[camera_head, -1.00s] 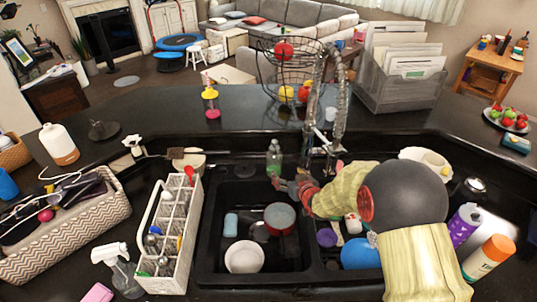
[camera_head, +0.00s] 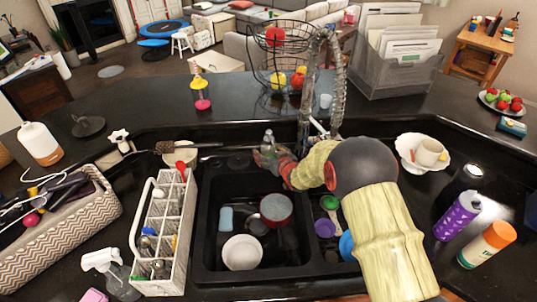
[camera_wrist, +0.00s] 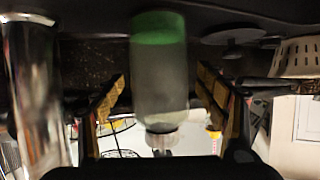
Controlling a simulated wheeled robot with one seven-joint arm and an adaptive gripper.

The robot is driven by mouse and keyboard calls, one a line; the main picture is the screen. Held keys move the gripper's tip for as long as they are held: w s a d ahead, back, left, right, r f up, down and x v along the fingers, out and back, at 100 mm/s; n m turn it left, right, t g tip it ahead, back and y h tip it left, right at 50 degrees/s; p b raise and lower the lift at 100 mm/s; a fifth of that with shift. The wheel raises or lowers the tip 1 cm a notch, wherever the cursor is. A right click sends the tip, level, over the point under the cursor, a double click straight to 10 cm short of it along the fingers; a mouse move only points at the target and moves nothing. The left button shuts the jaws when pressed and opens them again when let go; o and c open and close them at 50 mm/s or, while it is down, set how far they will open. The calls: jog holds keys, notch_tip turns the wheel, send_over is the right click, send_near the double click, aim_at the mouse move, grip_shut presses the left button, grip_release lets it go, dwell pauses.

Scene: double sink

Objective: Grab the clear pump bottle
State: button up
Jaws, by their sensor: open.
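The clear pump bottle (camera_head: 268,138), with a green base, stands at the back edge of the sink beside the faucet in the head view. In the wrist view the bottle (camera_wrist: 160,80) appears upside down, its green base at the top and pump at the bottom. My gripper (camera_head: 270,158) is at the bottle and partly hides its lower part in the head view. In the wrist view my gripper (camera_wrist: 163,98) is open, one finger on each side of the bottle. Dark gaps show between the fingers and the bottle.
The tall coiled faucet (camera_head: 308,100) stands just right of the bottle and shows at left in the wrist view (camera_wrist: 35,90). The black sink (camera_head: 207,215) holds a red pot (camera_head: 276,209) and a white bowl (camera_head: 242,252). A brush lies left of the bottle.

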jog(key=shift+w+a+f, duration=0.1)
jog(key=shift+w, duration=0.1)
jog(key=shift+c, duration=0.8)
jog(key=c, duration=1.4)
